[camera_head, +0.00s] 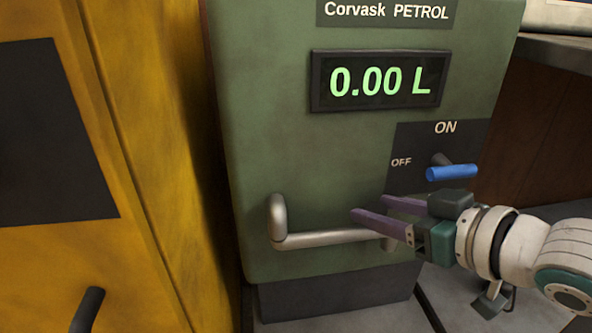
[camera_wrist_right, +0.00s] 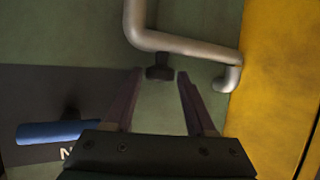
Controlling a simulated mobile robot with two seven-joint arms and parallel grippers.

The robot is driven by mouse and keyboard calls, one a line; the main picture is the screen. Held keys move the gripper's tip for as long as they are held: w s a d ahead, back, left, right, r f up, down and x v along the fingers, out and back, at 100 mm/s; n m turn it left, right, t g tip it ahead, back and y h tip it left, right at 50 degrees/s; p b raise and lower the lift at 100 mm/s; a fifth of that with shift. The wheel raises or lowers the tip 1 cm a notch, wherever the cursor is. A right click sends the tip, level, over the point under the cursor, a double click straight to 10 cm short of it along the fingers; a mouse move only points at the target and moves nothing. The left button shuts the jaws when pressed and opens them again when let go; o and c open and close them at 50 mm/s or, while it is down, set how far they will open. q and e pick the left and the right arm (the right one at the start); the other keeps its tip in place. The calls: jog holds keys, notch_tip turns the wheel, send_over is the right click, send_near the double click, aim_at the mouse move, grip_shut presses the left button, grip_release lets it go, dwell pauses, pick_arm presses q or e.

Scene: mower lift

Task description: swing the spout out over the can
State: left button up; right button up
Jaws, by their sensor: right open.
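The spout (camera_head: 325,239) is a bare metal pipe on the lower front of the green petrol pump, lying roughly level across it with an upturned bend at its left end. It also shows in the right wrist view (camera_wrist_right: 185,46), with a small dark knob (camera_wrist_right: 160,68) beside it. My right gripper (camera_head: 370,207) is open, its purple fingers in front of the pump near the spout's right part. In the wrist view the knob appears between the fingertips (camera_wrist_right: 160,74); contact cannot be told. The can and my left gripper are not in view.
A blue-handled lever (camera_head: 452,172) sticks out above my right gripper, by ON and OFF labels. The pump display (camera_head: 380,81) reads 0.00 L. A yellow cabinet (camera_head: 150,230) with a dark handle (camera_head: 88,309) stands close on the left. A shelf (camera_head: 555,50) is at the right.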

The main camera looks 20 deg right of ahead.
grip_shut()
dwell(0.3)
dwell(1.1)
